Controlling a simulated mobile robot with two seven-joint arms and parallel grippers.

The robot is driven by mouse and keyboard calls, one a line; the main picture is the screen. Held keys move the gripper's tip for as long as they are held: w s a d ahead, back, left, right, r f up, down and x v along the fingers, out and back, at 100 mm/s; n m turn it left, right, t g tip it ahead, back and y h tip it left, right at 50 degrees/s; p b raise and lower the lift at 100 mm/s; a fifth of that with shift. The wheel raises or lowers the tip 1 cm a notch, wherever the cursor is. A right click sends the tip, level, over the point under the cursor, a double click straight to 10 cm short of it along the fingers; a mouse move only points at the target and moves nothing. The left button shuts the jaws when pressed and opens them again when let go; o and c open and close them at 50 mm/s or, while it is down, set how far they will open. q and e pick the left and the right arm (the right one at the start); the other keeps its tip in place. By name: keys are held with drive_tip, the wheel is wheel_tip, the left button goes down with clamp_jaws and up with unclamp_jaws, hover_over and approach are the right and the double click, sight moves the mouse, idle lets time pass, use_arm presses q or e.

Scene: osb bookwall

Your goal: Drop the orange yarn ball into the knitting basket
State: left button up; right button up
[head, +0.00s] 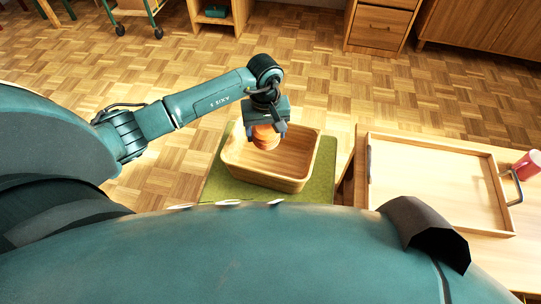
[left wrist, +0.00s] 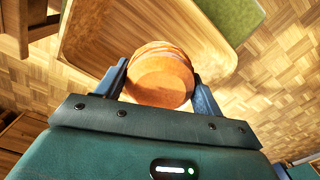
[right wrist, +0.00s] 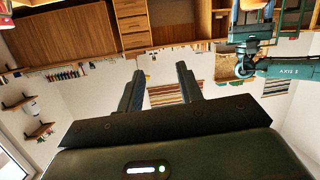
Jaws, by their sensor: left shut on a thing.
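The orange yarn ball (head: 265,138) is held between the fingers of my left gripper (head: 266,130). In the left wrist view the ball (left wrist: 160,78) sits between both fingers, with the basket wall (left wrist: 92,38) behind it. The knitting basket (head: 268,181) looks like an open, light wooden tub on a green mat. In the head view the ball overlaps the back left part of the basket's opening; its exact height is hard to tell. My right gripper (right wrist: 160,88) shows only in its own wrist view, fingers apart with nothing between them.
The green mat (head: 222,185) lies on the parquet floor. A wooden table with a tray (head: 435,180) and a red mug (head: 526,165) stands right of the basket. A drawer cabinet (head: 380,25) and a wheeled green cart (head: 135,12) stand at the back. The floor behind the basket is clear.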

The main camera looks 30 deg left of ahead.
use_arm(q)
drive_tip(key=o, duration=1)
drive_tip(key=shift+o, duration=0.2)
wheel_tip(320, 180, up, 13)
drive_tip(key=p, duration=0.2)
drive_tip(key=shift+r+p, duration=0.15)
drive_tip(key=shift+p, duration=0.15)
use_arm(e)
drive_tip(key=shift+s+d+r+m+g, duration=0.3)
drive_tip(key=shift+s+r+m+g, duration=0.15)
drive_tip(key=shift+r, duration=0.2)
